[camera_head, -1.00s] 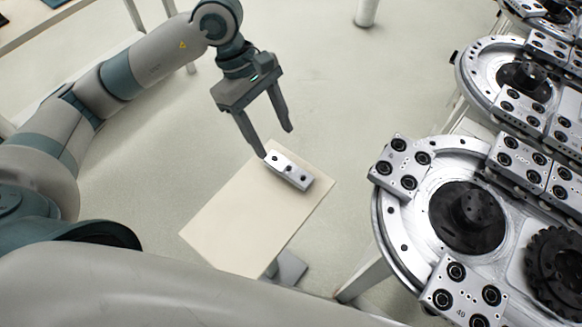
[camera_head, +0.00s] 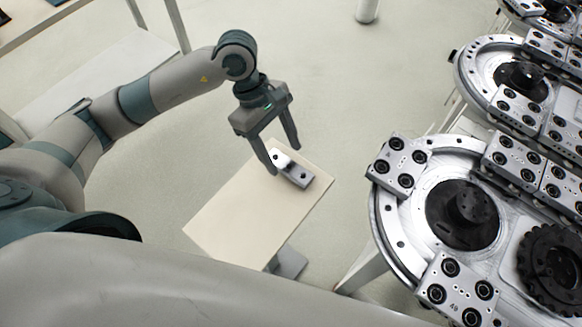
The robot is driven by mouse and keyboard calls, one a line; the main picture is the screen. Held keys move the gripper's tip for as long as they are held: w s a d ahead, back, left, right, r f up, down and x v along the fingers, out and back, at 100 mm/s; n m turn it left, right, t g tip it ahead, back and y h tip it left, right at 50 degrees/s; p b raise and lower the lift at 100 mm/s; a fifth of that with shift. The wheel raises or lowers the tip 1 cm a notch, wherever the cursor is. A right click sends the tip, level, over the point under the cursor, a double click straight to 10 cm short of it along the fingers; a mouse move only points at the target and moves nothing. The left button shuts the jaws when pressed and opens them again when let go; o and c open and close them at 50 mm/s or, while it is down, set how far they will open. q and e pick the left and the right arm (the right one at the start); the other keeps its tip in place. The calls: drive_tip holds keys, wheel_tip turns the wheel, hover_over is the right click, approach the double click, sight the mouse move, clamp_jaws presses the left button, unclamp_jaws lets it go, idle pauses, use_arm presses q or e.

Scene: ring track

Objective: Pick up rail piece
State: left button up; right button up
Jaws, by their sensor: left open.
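The rail piece (camera_head: 298,177) is a small silver metal block with dark holes. It lies on the far part of a cream-coloured stand top (camera_head: 232,214). My left gripper (camera_head: 285,161) is open, pointing down, with its two fingers apart at the far end of the piece. One finger reaches beside the piece's left end and the other is behind it. I cannot tell whether either finger touches it. My right gripper is not in view.
At the right stands a ring track (camera_head: 384,232) of silver metal with several carriage blocks (camera_head: 398,164) and dark round hubs (camera_head: 462,215). Pale floor lies between the stand and the track.

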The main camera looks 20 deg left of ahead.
sight(292, 168)
use_arm(q)
drive_tip(key=shift+s+d+f+p, duration=0.15)
drive_tip(key=shift+d+f+p, duration=0.05)
drive_tip(key=shift+f+p, duration=0.15)
drive_tip(key=x, duration=0.1)
drive_tip(key=p+x, duration=0.1)
drive_tip(key=x, duration=0.1)
drive_tip(key=shift+w+d, duration=0.25)
drive_tip(key=shift+a+f, duration=0.1)
drive_tip(key=shift+f, duration=0.2)
drive_tip(key=shift+s+a, duration=0.1)
drive_tip(key=shift+c, duration=0.3)
clamp_jaws()
drive_tip(key=shift+r, duration=0.1)
